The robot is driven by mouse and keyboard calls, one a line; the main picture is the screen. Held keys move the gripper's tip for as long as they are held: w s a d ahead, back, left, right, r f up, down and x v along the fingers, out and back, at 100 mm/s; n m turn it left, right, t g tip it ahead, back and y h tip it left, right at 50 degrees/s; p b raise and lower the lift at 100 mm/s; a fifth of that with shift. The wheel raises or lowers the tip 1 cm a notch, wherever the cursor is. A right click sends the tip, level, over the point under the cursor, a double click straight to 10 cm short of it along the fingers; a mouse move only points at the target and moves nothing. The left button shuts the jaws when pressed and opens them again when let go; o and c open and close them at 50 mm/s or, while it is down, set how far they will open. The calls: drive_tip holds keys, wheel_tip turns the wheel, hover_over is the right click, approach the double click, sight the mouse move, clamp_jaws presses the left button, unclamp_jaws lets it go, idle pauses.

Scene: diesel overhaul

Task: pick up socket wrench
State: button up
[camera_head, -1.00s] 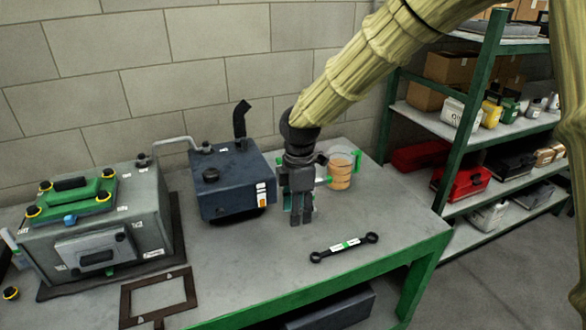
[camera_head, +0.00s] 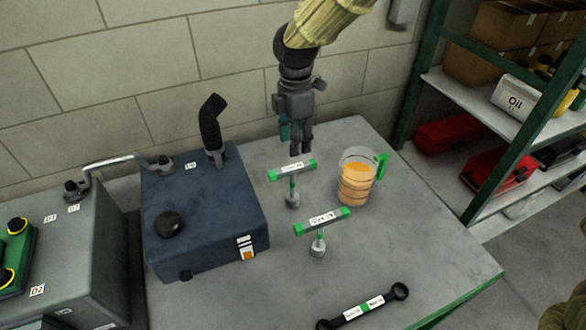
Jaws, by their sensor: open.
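Two T-shaped socket wrenches with green-tipped handles and white labels stand upright on the bench. The farther socket wrench (camera_head: 292,171) is just below my gripper, and the nearer socket wrench (camera_head: 321,221) stands in front of it, a little to the right. Their label text is too small to read surely. My gripper (camera_head: 300,150) points down with its fingertips close above or behind the farther wrench's handle; I cannot tell whether they touch. It is open and holds nothing that I can see.
A measuring jug (camera_head: 357,178) with orange liquid stands right of the wrenches. A dark blue tank (camera_head: 200,225) with a black pipe is on the left. A black double-ended ring wrench (camera_head: 363,305) lies at the front. The grey bench top (camera_head: 420,220) is clear at right.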

sight(293, 167)
drive_tip(key=shift+f, duration=0.3)
drive_tip(key=f+p, duration=0.1)
drive_tip(key=f, duration=0.2)
drive_tip(key=f+p, duration=0.2)
drive_tip(key=f, duration=0.1)
drive_tip(key=shift+a+f, duration=0.2)
drive_tip(key=shift+f, duration=0.2)
drive_tip(key=shift+s+a+f+p, duration=0.15)
drive_tip(key=shift+s+f+p, duration=0.35)
drive_tip(key=shift+f, duration=0.2)
drive_tip(key=shift+s+f, duration=0.1)
drive_tip(key=shift+s, duration=0.15)
drive_tip(key=shift+f, duration=0.2)
drive_tip(key=shift+w+f, duration=0.45)
drive_tip(key=shift+w, duration=0.05)
drive_tip(key=shift+s+r, duration=0.3)
drive_tip(key=shift+s, duration=0.05)
drive_tip(key=c, duration=0.7)
drive_tip(key=shift+w+f, duration=0.1)
clamp_jaws()
